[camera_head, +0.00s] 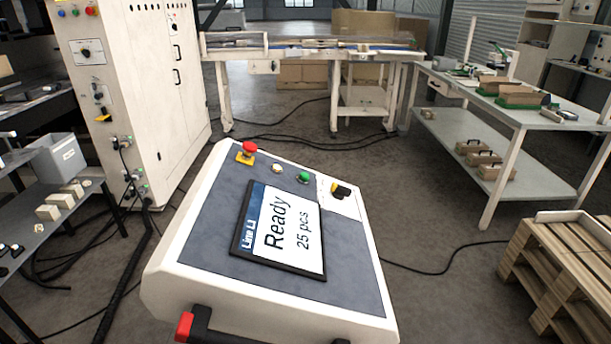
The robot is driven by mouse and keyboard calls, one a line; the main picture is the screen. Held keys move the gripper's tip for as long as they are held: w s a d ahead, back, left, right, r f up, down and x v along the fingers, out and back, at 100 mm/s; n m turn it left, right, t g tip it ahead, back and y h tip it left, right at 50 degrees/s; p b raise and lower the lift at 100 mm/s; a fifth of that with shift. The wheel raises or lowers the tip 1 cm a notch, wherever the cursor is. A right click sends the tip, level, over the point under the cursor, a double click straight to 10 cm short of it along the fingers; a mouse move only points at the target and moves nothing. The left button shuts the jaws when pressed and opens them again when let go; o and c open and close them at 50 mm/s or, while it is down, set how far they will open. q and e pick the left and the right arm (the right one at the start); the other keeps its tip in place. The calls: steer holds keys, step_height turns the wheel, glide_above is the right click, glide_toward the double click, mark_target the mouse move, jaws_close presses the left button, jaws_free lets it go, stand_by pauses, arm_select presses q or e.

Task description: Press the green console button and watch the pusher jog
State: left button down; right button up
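The console (330,268) stands tilted in front of me, with a white body and a grey face. Its green button (303,177) is on the upper part of the face, between a small white button (277,168) and a black selector knob (341,190). A red emergency stop (248,150) on a yellow base is at the upper left corner. The screen (283,230) reads "Line L1", "Ready" and "25 pcs". I cannot make out the pusher for certain. Neither of my grippers shows in the head view.
A white cabinet (135,90) stands behind left of the console. A conveyor-like bench (310,55) is at the back. A two-level table (520,115) and a wooden pallet (565,270) are on the right. Cables (420,270) lie on the floor. A red-ended black handle (187,325) is at the console's front.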

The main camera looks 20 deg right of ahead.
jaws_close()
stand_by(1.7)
